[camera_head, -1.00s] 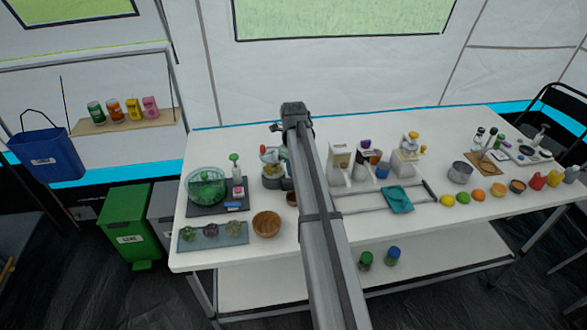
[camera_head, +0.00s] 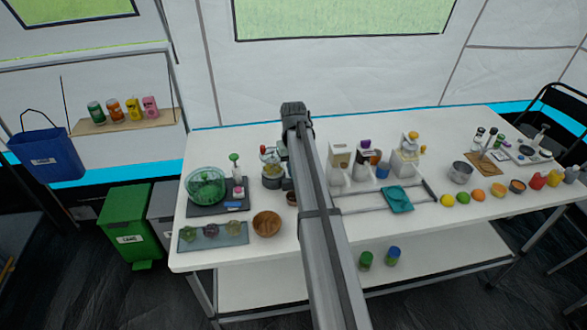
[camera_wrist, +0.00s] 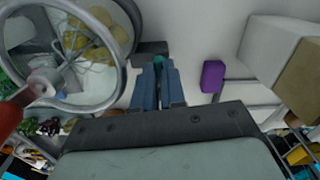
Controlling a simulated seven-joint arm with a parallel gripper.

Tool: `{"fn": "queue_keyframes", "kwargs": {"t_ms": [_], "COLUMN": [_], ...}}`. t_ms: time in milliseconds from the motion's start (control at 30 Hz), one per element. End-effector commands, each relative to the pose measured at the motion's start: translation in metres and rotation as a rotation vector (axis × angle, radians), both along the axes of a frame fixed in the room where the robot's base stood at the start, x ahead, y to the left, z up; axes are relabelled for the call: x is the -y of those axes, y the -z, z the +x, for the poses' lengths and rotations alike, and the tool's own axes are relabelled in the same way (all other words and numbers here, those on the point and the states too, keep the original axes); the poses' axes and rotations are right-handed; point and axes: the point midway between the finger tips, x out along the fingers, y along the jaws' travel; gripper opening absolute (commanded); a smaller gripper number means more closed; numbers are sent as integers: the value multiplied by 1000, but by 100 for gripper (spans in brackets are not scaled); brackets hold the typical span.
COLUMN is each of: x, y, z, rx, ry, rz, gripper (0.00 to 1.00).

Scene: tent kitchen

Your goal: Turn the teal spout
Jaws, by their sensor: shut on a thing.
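My gripper (camera_wrist: 158,85) points away from the camera in the wrist view, its two blue-grey fingers close together. A small teal piece, the spout (camera_wrist: 158,62), shows between and just beyond the fingertips, and the fingers are shut on it. Most of the spout is hidden by the fingers. In the head view my arm covers the gripper and the spout.
A round clear-lidded bowl with yellow contents (camera_wrist: 85,45) and a red-handled crank (camera_wrist: 22,105) is close on the left in the wrist view. A purple block (camera_wrist: 212,76) is to the right. Dispensers (camera_head: 340,160) and a teal cloth (camera_head: 397,199) are right of my arm.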

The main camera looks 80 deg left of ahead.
Motion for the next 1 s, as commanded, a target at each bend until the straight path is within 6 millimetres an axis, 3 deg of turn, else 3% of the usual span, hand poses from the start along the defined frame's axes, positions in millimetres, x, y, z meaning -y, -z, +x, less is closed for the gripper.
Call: {"fn": "queue_keyframes", "kwargs": {"t_ms": [467, 500, 733, 1000], "x": [0, 0, 0, 0], "y": [0, 0, 0, -1], "z": [0, 0, 0, 0], "rx": [0, 0, 0, 0], "ry": [13, 13, 12, 12], "rz": [1, 1, 0, 0], "gripper": [0, 12, 34, 36]}}
